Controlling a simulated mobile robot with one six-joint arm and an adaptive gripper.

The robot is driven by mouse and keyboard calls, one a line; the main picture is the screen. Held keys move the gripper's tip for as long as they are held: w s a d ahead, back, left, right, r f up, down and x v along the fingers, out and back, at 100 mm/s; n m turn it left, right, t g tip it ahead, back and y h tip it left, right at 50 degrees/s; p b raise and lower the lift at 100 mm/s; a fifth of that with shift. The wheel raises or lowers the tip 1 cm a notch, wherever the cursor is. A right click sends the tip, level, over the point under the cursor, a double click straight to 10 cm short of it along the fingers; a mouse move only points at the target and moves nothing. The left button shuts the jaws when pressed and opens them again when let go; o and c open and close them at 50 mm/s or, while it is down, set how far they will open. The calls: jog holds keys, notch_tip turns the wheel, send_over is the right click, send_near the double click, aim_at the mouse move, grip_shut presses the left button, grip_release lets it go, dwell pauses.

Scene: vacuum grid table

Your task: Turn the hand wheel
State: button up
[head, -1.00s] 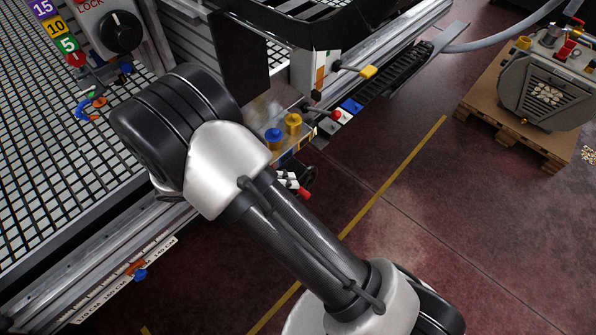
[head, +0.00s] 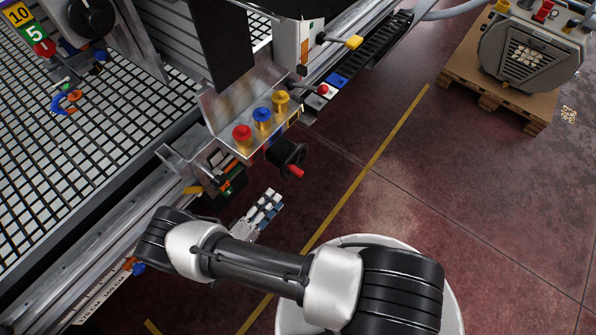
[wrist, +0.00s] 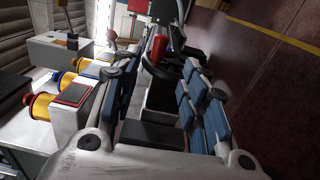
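The hand wheel (head: 288,154) is small and black with a red handle (head: 296,172). It sits on the right side of the metal block at the machine's corner. My gripper (head: 268,206) is below and left of the wheel in the head view, apart from it in the picture. In the wrist view my gripper (wrist: 160,82) has its blue-padded fingers spread with nothing held between them. The red handle (wrist: 156,54) shows ahead, near the fingertips, and the dark wheel (wrist: 178,42) is partly hidden by them.
Red (head: 242,134), blue (head: 262,116) and yellow (head: 281,99) knobs stand on the metal block beside the wheel. The grid table (head: 90,140) fills the left. A pump (head: 530,52) on a pallet stands far right. The floor right of the wheel is clear.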

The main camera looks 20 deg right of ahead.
aim_at(298, 172)
jog(key=b+x, duration=0.2)
jog(key=x, duration=1.1)
jog(key=shift+w+d, duration=0.15)
jog(key=shift+d, duration=0.05)
grip_shut()
